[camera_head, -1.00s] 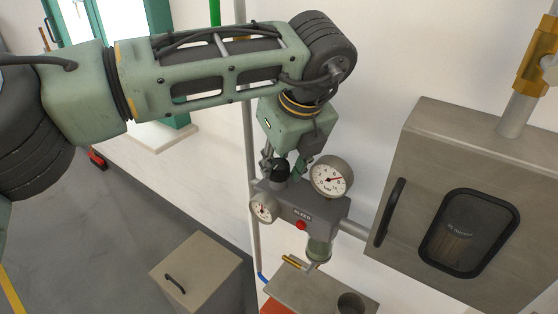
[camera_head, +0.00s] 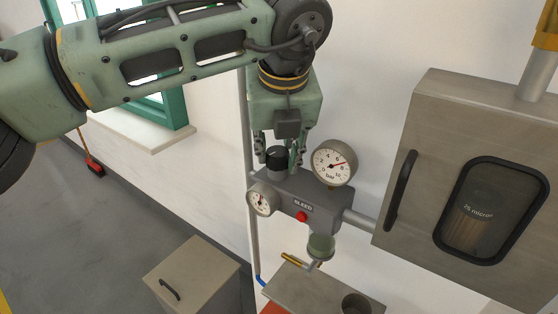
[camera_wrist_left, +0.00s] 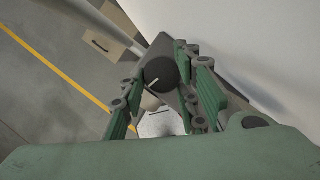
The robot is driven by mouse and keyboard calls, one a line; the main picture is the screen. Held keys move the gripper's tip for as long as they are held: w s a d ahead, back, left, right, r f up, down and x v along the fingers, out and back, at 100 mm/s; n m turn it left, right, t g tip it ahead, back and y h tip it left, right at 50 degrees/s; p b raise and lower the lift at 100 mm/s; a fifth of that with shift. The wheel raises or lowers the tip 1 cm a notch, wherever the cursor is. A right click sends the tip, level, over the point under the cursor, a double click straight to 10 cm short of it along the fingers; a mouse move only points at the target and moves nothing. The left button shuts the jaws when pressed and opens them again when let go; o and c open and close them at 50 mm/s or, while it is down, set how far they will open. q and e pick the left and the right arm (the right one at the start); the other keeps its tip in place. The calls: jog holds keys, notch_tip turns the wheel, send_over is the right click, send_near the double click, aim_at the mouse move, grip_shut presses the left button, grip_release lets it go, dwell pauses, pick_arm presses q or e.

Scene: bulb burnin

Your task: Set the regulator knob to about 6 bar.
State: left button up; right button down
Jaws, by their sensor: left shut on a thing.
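The black regulator knob (camera_head: 277,160) sits on top of the grey regulator body (camera_head: 325,196). My left gripper (camera_head: 279,152) comes down from above with its fingers on both sides of the knob, shut on it. The wrist view shows the round knob top (camera_wrist_left: 160,73) with a white index line, between the green-padded fingers. The large pressure gauge (camera_head: 333,163) has a red needle pointing right and slightly up, seemingly between 6 and 8; the exact reading is too small to tell. A smaller gauge (camera_head: 262,200) is on the left front. My right gripper is out of view.
A red button (camera_head: 302,216) is below the BLEED label. A grey cabinet (camera_head: 410,240) with a dark window stands close on the right. A lidded box (camera_head: 195,268) stands lower left.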

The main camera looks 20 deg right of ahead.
pick_arm(q)
jog(key=shift+w+a+m+h+b, duration=0.15)
jog(key=shift+m+h+b, duration=0.15)
jog(key=shift+m+b, duration=0.45)
jog(key=o, duration=0.8)
jog(key=shift+o, duration=1.2)
jog(key=shift+a, duration=0.15)
jog(key=shift+r, duration=0.25)
jog(key=v, duration=1.1)
jog(key=shift+r, duration=0.25)
